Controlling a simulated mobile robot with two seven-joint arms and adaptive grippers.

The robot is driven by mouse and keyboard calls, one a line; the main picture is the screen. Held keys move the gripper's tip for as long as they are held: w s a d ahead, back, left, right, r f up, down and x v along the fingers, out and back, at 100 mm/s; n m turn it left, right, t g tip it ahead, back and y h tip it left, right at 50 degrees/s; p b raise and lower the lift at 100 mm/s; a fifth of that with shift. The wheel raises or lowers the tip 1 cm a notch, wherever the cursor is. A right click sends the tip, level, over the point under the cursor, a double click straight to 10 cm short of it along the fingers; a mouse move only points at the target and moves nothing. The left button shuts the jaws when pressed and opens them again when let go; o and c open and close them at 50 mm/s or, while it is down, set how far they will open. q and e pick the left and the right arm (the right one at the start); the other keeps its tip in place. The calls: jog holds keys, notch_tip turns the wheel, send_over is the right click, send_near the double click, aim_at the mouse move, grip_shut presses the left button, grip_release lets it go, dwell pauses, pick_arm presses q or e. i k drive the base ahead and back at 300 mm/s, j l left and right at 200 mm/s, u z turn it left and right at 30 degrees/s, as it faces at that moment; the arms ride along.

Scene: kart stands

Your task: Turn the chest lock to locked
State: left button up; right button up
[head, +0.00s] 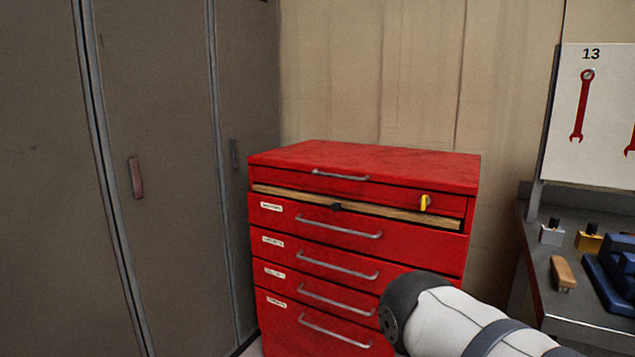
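The red chest (365,160) stands against the back wall, with several drawers and grey bar handles. Its lock (425,203) shows as a small yellow piece, roughly upright, at the right end of the top drawer front. I cannot tell from its look whether it is locked. A tan wooden strip (390,216) with a small dark piece at its middle runs across the front just below the top drawer. My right arm comes in from the lower right and covers the chest's lower right corner. Neither gripper is in view.
Grey lockers (165,230) stand close on the left of the chest. A workbench (590,328) on the right holds padlocks, a wooden-handled block (563,273) and a blue tool (615,275). A white board (588,140) with a red wrench picture stands above it.

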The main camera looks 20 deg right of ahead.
aim_at(425, 201)
jog(key=z, duration=1.3)
